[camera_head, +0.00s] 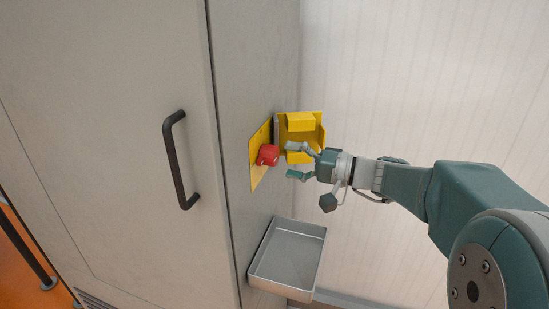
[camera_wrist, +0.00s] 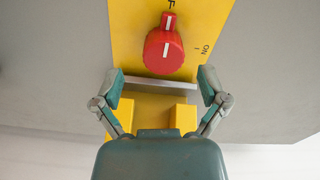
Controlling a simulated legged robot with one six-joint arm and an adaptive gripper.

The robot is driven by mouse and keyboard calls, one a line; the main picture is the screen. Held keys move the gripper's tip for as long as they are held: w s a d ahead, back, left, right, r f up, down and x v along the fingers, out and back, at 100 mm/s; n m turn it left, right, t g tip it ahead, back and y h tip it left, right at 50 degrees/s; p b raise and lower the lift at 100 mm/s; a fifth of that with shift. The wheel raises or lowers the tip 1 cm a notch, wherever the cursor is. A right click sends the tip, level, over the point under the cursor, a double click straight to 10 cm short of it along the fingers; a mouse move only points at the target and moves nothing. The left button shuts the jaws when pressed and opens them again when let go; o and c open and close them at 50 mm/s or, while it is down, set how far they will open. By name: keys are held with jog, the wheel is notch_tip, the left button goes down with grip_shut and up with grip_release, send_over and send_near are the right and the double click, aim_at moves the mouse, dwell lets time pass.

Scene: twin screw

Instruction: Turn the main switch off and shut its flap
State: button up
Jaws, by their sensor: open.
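The main switch is a red knob (camera_head: 268,155) on a yellow plate (camera_head: 259,171) on the cabinet's side. In the wrist view the knob (camera_wrist: 163,52) has its white line pointing up toward a cut-off label ending in F; ON is printed to its right. The flap (camera_head: 301,122), yellow with blocky parts, stands open beside the plate, away from the knob. In the wrist view the flap (camera_wrist: 155,112) lies below a grey hinge bar, partly hidden by my gripper. My gripper (camera_head: 293,160) is open and empty, in front of the flap, apart from the knob.
A grey metal tray (camera_head: 318,262) sticks out from the cabinet below the switch. The cabinet front (camera_head: 110,110) has a black handle (camera_head: 176,160). A pale ribbed wall (camera_head: 420,80) stands behind. The space between flap and tray is clear.

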jog(key=v, duration=0.8)
jog(key=s+a+f+g+h, duration=0.2)
jog(key=s+f+h, duration=0.15)
jog(key=s, duration=0.25)
jog(key=s+a+f+g+h, duration=0.2)
jog(key=s+a+f+h, duration=0.15)
jog(key=s, duration=0.25)
jog(key=s+d+f+n+t+h, duration=0.1)
jog(key=s+d+f+t+h, duration=0.2)
jog(key=s+d+h, duration=0.5)
jog(key=shift+s+d+f+n+h, duration=0.3)
jog(key=shift+s+d+f+h, duration=0.15)
jog(key=shift+s+h, duration=0.4)
jog(key=shift+w+a, duration=0.1)
jog(key=shift+w, duration=0.05)
